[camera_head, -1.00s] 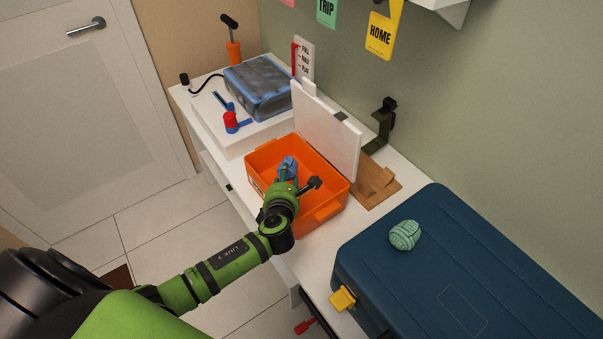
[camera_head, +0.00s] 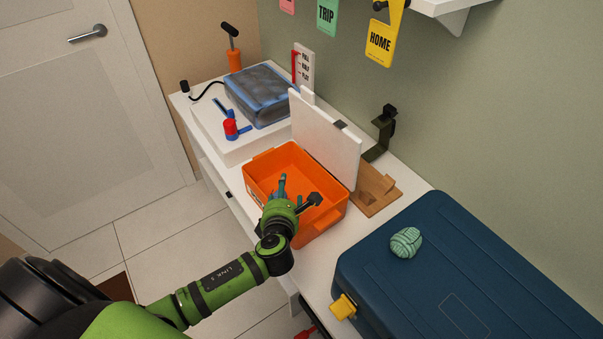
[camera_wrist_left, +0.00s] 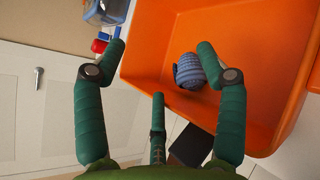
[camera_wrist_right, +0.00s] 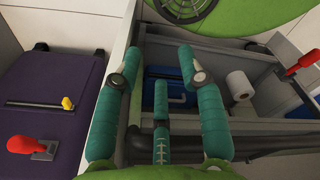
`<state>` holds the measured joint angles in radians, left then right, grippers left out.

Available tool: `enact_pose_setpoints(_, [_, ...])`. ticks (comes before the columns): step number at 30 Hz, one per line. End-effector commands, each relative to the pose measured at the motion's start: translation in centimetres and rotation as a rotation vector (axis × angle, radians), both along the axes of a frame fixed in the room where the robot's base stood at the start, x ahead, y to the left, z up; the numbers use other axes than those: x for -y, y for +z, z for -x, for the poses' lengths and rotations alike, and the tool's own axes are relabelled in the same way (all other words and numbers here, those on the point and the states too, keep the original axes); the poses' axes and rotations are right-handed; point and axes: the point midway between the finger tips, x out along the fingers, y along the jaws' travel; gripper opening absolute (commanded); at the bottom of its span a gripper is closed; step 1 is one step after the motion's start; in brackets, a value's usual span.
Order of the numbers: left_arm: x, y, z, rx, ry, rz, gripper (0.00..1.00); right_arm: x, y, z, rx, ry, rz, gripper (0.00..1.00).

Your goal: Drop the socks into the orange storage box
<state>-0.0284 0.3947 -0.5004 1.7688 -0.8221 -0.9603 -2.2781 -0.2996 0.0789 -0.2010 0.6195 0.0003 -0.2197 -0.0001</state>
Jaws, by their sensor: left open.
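The orange storage box (camera_head: 330,214) stands on the white counter with its white lid (camera_head: 325,135) raised. My left gripper (camera_head: 279,187) is over the box, open and empty. In the left wrist view, a rolled blue sock bundle (camera_wrist_left: 189,71) shows inside the orange box (camera_wrist_left: 270,60), beyond the parted left fingertips (camera_wrist_left: 162,46). The head view does not show this bundle, hidden behind the gripper. A rolled mint-green sock bundle (camera_head: 406,242) lies on the dark blue suitcase (camera_head: 455,265). My right gripper (camera_wrist_right: 158,75) is open and empty in its own wrist view, away from the box.
A blue packing bag (camera_head: 262,95) and a red-and-blue valve (camera_head: 231,128) lie at the counter's far end, near an orange pump (camera_head: 234,55). A wooden piece (camera_head: 375,190) sits behind the box. The right wrist view shows a purple suitcase (camera_wrist_right: 50,85) and a paper roll (camera_wrist_right: 239,86).

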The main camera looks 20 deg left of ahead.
Motion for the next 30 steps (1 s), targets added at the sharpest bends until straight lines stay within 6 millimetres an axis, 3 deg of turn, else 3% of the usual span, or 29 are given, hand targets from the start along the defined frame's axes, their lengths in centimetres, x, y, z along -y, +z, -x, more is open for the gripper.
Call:
enact_pose_setpoints(6, [1.8,1.7,4.2,0.000,-0.004,0.000,0.73,0.1,0.0,0.0,-0.001,0.000,0.001,0.40])
enact_pose_setpoints(12, [2.8,2.8,6.7,0.003,-0.003,-0.001,0.73,0.1,0.0,0.0,-0.001,0.000,0.001,0.40])
enact_pose_setpoints(30, [3.1,3.2,7.4,0.004,0.004,0.007,0.73,0.1,0.0,0.0,-0.001,0.000,0.001,0.40])
